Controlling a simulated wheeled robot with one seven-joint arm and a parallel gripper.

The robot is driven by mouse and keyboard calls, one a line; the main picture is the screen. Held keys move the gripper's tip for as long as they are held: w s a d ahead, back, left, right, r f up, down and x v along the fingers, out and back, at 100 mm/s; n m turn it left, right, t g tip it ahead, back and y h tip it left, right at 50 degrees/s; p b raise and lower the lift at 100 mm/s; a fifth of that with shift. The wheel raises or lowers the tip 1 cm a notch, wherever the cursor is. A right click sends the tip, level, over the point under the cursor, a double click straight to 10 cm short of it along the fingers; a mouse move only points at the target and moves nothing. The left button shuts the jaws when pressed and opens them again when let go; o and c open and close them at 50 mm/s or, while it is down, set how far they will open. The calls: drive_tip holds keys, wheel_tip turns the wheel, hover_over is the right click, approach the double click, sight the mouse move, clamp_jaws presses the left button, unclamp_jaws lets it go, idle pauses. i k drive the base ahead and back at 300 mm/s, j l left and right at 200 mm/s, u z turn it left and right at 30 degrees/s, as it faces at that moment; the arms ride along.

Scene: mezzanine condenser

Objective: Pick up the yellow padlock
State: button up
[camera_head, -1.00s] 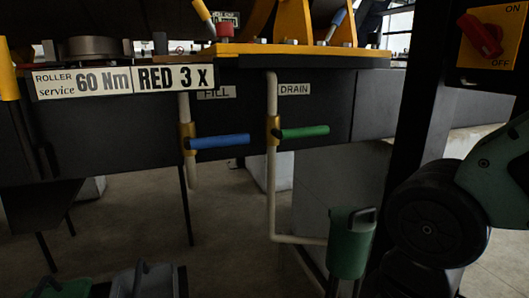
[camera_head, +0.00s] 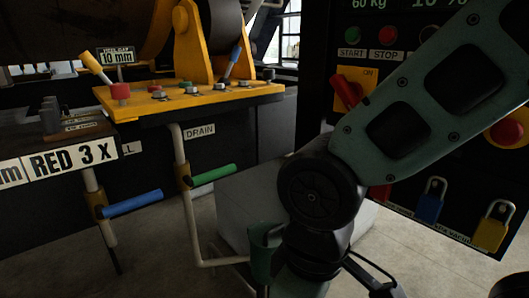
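The yellow padlock (camera_head: 490,233) hangs with its grey shackle up near the lower right corner of the dark control panel. It stands clear of my arm, at the right of the picture. A blue padlock (camera_head: 430,207) hangs to its left on the same panel. A red piece (camera_head: 380,193), partly hidden by my arm, shows further left. My arm crosses from the upper right down to the bottom middle. I cannot make out my gripper's fingers; the arm's end runs down to the bottom edge.
The panel carries buttons, a red rotary switch (camera_head: 345,90) on a yellow plate and a red stop button (camera_head: 507,132).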

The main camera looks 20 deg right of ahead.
sight(489, 233)
drive_tip(key=k+j+z, duration=0.2)
drive_tip(key=k, duration=0.3)
drive_tip(key=k+z, duration=0.25)
drive_tip(key=k, duration=0.3)
drive_tip(key=z, duration=1.3)
drive_tip(key=i+j+u, duration=0.1)
drive_tip(key=i+j, duration=0.3)
